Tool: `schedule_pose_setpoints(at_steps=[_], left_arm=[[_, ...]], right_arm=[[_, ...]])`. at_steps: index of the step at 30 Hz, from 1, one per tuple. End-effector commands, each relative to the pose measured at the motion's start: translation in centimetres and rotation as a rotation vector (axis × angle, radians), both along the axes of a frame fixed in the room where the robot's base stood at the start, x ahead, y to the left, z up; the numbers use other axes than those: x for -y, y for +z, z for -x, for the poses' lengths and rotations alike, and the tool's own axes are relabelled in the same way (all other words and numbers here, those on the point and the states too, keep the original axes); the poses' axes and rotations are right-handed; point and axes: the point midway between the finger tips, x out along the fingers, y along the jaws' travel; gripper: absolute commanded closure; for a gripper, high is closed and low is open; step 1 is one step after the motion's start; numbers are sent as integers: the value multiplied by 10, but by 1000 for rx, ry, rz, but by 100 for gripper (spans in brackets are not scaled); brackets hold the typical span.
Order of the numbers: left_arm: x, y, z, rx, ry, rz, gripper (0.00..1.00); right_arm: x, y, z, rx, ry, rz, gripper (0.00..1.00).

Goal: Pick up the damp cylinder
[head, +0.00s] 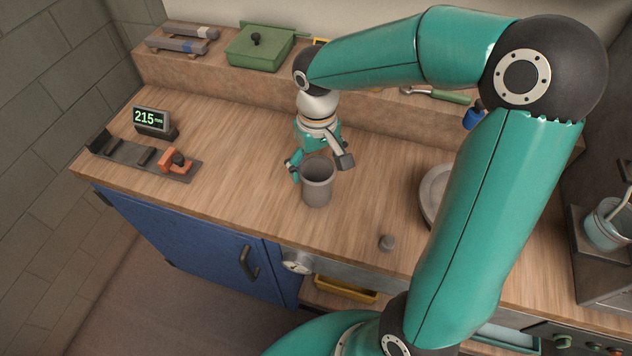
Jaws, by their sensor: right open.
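A grey cylinder (317,186), hollow and open at the top, stands upright on the wooden counter (240,190) near the middle of the head view. It is the likely damp cylinder, though its dampness cannot be read from the picture. My right gripper (319,167) points down at its rim, open, with one finger at the left of the rim and the other at the right. Whether the fingers touch the wall cannot be told. My left gripper is not in view.
A grey round plate (434,196) is partly behind my arm. A display reading 215 (151,120) and a dark fixture with an orange clamp (178,161) stand left. A green lidded box (258,46) sits on the back ledge.

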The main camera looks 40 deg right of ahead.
Motion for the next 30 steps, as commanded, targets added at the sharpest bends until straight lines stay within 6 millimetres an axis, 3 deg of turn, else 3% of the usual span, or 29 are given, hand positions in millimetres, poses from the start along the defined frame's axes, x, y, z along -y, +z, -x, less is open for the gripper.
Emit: schedule_pose_setpoints(at_steps=[7,15,24,30], left_arm=[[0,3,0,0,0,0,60],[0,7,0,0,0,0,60],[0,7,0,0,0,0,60],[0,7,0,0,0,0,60]], right_arm=[[1,-16,1,-3,-1,-1,7],[1,-52,2,-4,-1,-1,7],[1,-58,1,1,-2,-1,7],[2,-58,1,1,-2,-1,38]])
